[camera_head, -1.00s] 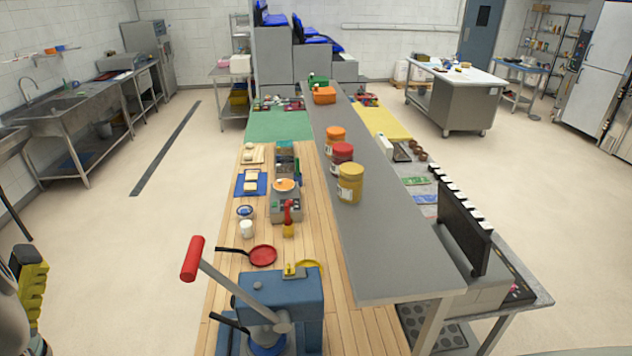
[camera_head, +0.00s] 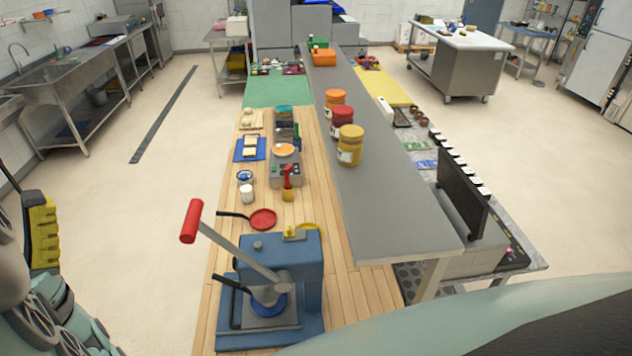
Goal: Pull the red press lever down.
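The red press lever (camera_head: 192,221) is the red grip on a grey bar that rises up and to the left from the blue press (camera_head: 283,262). The lever is raised, tilted to the left. The press stands at the near end of the wooden counter, with a round grey and blue plate at its base and a black handle (camera_head: 234,284) at its left side. My gripper fingers cannot be made out. Pale and dark parts of my arm fill the lower left and the lower right edge, and nothing of mine visibly touches the lever.
A red pan (camera_head: 262,219) and a white cup (camera_head: 246,192) lie behind the press on the wooden counter (camera_head: 340,280). A grey raised shelf (camera_head: 385,210) with several jars runs along the right. Open floor (camera_head: 140,220) lies left of the counter.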

